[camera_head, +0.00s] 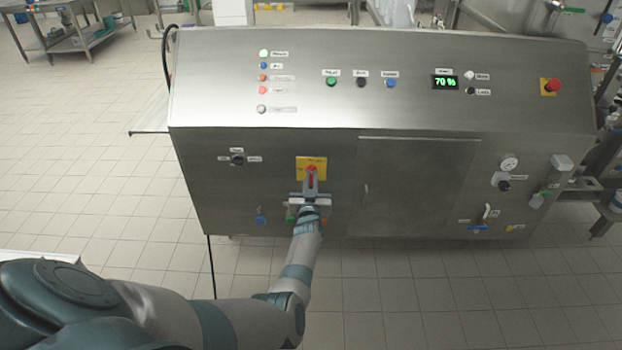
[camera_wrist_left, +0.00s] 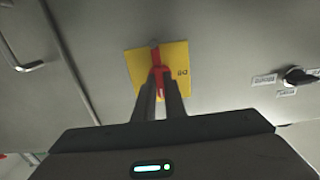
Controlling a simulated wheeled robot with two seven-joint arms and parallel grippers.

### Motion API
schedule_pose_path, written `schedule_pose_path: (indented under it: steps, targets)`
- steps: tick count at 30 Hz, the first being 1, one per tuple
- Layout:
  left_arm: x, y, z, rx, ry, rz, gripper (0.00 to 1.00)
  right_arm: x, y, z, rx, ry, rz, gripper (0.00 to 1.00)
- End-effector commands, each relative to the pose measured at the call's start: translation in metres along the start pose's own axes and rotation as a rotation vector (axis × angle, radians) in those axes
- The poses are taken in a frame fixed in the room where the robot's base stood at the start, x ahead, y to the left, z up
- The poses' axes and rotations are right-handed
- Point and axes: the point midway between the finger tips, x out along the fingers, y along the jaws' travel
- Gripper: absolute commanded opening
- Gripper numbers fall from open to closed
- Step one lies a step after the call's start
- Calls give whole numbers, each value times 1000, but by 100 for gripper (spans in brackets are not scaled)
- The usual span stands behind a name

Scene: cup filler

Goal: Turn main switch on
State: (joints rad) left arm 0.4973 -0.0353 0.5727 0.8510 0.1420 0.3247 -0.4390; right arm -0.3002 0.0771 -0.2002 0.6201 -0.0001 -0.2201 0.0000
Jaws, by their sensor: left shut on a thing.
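The main switch is a red handle (camera_head: 312,176) on a yellow plate (camera_head: 302,163) on the front of the steel cabinet. In the left wrist view the red handle (camera_wrist_left: 157,73) stands out against its yellow plate (camera_wrist_left: 178,55). My left gripper (camera_head: 311,183) reaches up to the switch from below. In the left wrist view its two fingers (camera_wrist_left: 158,84) are shut on the red handle, one on each side. The fingers hide part of the handle, so its exact angle is hard to tell. My right gripper is not in view.
A black rotary knob (camera_head: 237,159) sits left of the switch. A cabinet door (camera_head: 415,185) with a handle is to the right. A red emergency button (camera_head: 552,86) and a lit display (camera_head: 445,82) are on the upper panel. The tiled floor in front is clear.

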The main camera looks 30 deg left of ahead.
Motion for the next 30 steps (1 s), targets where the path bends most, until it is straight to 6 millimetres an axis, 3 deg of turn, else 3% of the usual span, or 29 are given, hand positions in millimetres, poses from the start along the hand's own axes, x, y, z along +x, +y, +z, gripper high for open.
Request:
schedule_pose_path:
  steps: [1, 2, 3, 4, 20, 30]
  targets:
    - [-1, 0, 2, 2, -4, 1, 0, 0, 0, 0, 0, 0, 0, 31]
    - [-1, 0, 2, 2, -4, 1, 17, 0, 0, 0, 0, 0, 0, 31]
    - [-1, 0, 2, 2, -4, 1, 27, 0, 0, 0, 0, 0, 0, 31]
    - [-1, 0, 2, 2, -4, 1, 29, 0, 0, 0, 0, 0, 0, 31]
    - [-9, 0, -1, 0, -2, 1, 29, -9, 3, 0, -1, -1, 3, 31]
    - [-52, 0, -4, 1, -4, 2, 29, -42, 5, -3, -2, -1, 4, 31]
